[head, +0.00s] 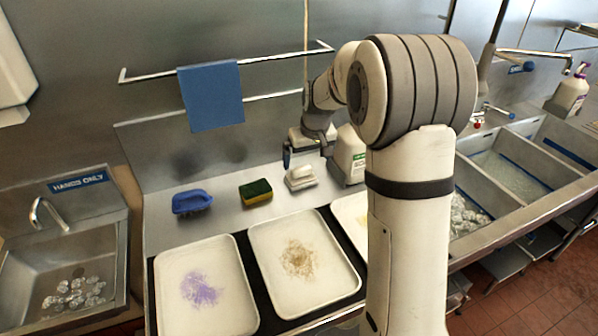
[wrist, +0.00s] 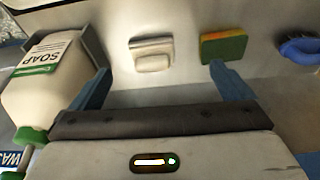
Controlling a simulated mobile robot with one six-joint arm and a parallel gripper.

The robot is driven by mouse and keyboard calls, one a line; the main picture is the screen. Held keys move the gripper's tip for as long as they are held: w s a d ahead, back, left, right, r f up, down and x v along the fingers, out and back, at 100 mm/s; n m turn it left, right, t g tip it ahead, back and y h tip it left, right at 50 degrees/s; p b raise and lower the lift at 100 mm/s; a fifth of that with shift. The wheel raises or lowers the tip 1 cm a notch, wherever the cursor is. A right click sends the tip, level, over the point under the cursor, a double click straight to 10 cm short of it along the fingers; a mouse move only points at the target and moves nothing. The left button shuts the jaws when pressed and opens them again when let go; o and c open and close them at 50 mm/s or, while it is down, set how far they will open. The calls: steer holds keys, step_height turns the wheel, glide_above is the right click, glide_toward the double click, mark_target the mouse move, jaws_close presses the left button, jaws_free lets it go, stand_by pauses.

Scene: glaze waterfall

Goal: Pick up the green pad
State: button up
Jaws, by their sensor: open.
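The green pad (head: 256,188) lies on the steel counter, a dark green top over a yellow layer. It also shows in the wrist view (wrist: 223,46), just beyond the tip of the right blue finger. My gripper (head: 306,154) is open and empty, above the counter to the right of the pad. In the wrist view its two blue fingers (wrist: 160,74) stand wide apart with nothing between them. I cannot tell its exact height above the counter.
A white soap dish with a bar (head: 300,177) lies right of the pad, a blue brush (head: 191,202) left. A soap jug (head: 349,155) stands close to my gripper. Stained trays (head: 253,240) lie in front. A blue cloth (head: 211,95) hangs from the wall rail.

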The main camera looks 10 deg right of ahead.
glide_above(301, 168)
steer(key=s, duration=0.2)
steer(key=shift+n, duration=0.3)
step_height(301, 168, down, 7)
steer(key=shift+w+d+f+p, duration=0.1)
steer(key=shift+w+p, duration=0.05)
steer(key=shift+p, duration=0.15)
steer(key=shift+d+p+x, duration=0.15)
steer(key=shift+p+x, duration=0.6)
steer(key=shift+x, duration=1.2)
steer(key=shift+d+p+x, duration=0.1)
steer(key=shift+p+x, duration=0.65)
steer(key=shift+x, duration=1.25)
steer(key=shift+a, duration=0.1)
steer(key=c, duration=0.8)
steer(key=shift+w, duration=0.1)
step_height(301, 168, up, 10)
steer(key=b, duration=0.2)
steer(key=shift+b, duration=0.35)
